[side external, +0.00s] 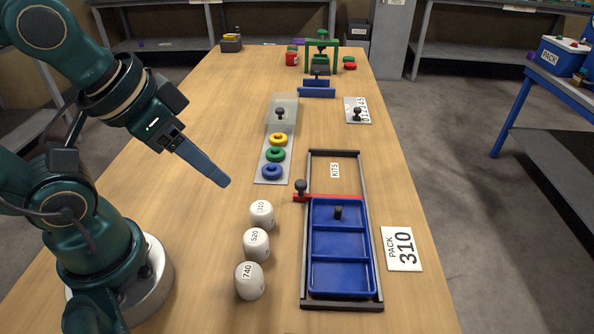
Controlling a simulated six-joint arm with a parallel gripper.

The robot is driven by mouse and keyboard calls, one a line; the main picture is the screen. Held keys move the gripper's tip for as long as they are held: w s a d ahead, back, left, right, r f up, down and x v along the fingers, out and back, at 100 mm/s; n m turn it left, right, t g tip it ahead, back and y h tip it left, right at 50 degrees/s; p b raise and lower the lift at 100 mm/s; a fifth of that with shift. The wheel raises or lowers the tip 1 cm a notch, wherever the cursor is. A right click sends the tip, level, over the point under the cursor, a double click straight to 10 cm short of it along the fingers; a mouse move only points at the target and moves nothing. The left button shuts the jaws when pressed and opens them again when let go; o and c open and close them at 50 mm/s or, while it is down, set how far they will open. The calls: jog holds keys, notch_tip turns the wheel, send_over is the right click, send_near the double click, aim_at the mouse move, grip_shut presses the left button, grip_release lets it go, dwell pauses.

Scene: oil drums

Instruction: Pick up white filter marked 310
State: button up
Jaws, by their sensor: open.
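The white filter marked 310 (262,215) stands on the wooden table (215,120), farthest back in a row of three white filters. The filter marked 520 (256,245) is in the middle, and the filter marked 740 (249,281) is nearest the front. My gripper (222,181) is open and empty, in the air to the upper left of the 310 filter and apart from it. From this side its fingers overlap, so the gap between them is hidden.
A blue tray (342,245) with a black knob sits in a grey-railed frame (374,255), right of the filters. A card reading PACK 310 (402,249) lies beside it. A grey plate (273,172) with yellow, green and blue rings lies behind the filters.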

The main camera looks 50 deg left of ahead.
jog(key=o, duration=0.4)
jog(key=shift+c, duration=0.2)
